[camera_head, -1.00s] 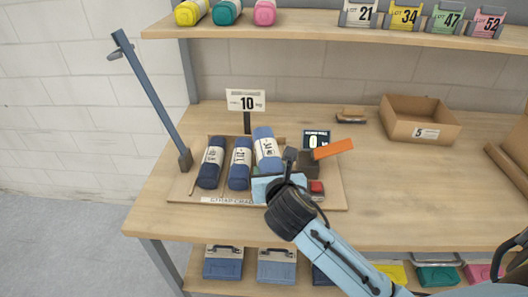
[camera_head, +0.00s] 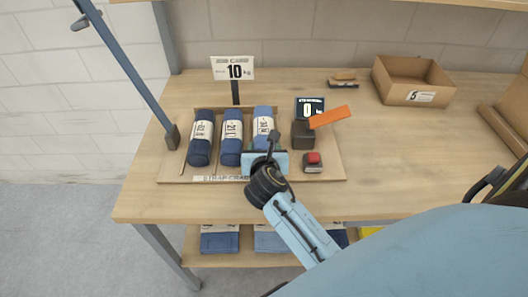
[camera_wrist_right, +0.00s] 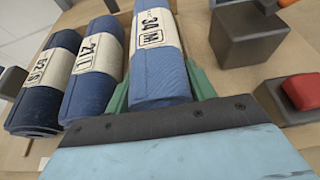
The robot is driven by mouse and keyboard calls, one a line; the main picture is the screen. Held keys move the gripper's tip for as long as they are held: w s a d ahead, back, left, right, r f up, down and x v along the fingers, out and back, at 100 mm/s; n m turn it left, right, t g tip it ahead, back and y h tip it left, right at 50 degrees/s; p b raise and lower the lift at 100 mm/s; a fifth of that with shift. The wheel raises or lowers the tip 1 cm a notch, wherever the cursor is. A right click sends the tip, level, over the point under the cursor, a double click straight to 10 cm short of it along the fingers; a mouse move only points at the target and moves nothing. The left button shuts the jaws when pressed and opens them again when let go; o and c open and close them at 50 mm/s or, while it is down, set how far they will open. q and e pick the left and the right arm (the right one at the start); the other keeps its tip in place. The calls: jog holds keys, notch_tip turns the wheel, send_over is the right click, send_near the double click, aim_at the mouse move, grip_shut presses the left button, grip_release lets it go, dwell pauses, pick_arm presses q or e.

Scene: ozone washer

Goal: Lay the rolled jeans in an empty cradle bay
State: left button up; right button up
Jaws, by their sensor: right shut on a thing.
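Three rolled jeans lie side by side on the strap cradle board (camera_head: 325,172). The left roll is dark navy (camera_head: 201,152), the middle one is blue (camera_head: 231,153), and the right one is a lighter blue (camera_head: 263,122) with a pale "34 M" band. My right gripper (camera_head: 264,148) is at the near end of the lighter roll. In the right wrist view its green fingers (camera_wrist_right: 160,90) sit on both sides of that roll (camera_wrist_right: 160,75), shut on it. The roll lies about level with its neighbours; its underside is hidden. My left gripper is out of view.
A "10" sign (camera_head: 233,69) stands behind the rolls. A blue-grey post (camera_head: 135,75) leans at left. A cardboard box (camera_head: 413,82) stands at back right.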

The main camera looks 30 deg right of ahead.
jog(key=shift+f, duration=0.45)
jog(key=shift+w+r, duration=0.1)
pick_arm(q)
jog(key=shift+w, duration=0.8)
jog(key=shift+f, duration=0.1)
pick_arm(e)
jog(key=o, duration=0.9)
jog(key=shift+f, duration=0.2)
jog(key=o, duration=0.3)
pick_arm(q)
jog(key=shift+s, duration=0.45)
